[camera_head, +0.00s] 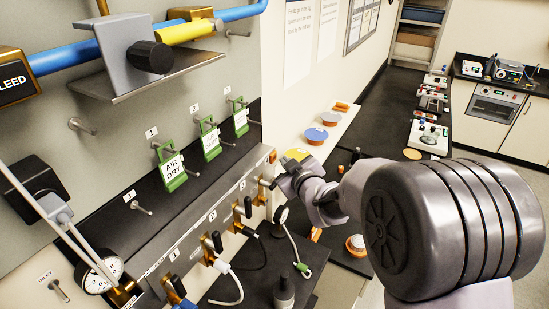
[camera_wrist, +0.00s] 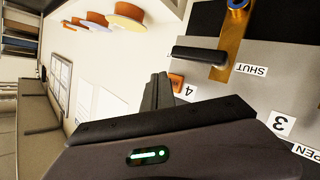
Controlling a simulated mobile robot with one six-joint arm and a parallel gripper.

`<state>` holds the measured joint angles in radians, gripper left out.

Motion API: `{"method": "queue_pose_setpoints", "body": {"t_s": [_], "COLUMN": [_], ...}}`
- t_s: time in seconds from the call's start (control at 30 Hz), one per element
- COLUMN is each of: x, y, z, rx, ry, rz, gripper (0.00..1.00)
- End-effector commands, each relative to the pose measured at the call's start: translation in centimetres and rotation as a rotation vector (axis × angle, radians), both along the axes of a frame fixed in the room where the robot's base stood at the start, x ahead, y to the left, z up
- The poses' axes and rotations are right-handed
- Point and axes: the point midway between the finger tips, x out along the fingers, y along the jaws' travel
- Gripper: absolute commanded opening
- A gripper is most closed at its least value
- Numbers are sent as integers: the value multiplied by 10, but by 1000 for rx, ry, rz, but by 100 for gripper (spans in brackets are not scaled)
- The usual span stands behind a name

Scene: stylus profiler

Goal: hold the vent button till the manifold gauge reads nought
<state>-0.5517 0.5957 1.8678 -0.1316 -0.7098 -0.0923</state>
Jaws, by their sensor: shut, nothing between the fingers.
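My gripper (camera_head: 284,183) is shut and empty at the far right end of the grey valve manifold (camera_head: 215,215), close to its last valve. In the wrist view the shut fingers (camera_wrist: 158,92) point at the panel near the label 4, beside a small orange-brown part (camera_wrist: 177,81). A small orange-red part also shows at the manifold's end in the head view (camera_head: 272,157). I cannot tell whether either is the vent button, or whether the fingers touch it. The round white gauge (camera_head: 101,275) is at the lower left; its reading is too small to tell.
Several black-handled brass valves (camera_head: 212,246) line the manifold's front. Green AIR DRY tags (camera_head: 172,168) hang on pegs above it. A grey bracket with a black knob (camera_head: 149,57) juts out at the upper left. A white shelf (camera_head: 335,125) holds round dishes beyond my gripper.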

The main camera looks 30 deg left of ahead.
Motion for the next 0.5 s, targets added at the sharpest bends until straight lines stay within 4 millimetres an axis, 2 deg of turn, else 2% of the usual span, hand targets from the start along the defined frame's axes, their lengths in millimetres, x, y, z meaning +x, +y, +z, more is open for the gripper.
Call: {"method": "queue_pose_setpoints", "body": {"t_s": [0.5], "x": [1], "y": [9], "z": [0], "rx": [0], "ry": [-1], "rz": [1], "gripper": [0]}}
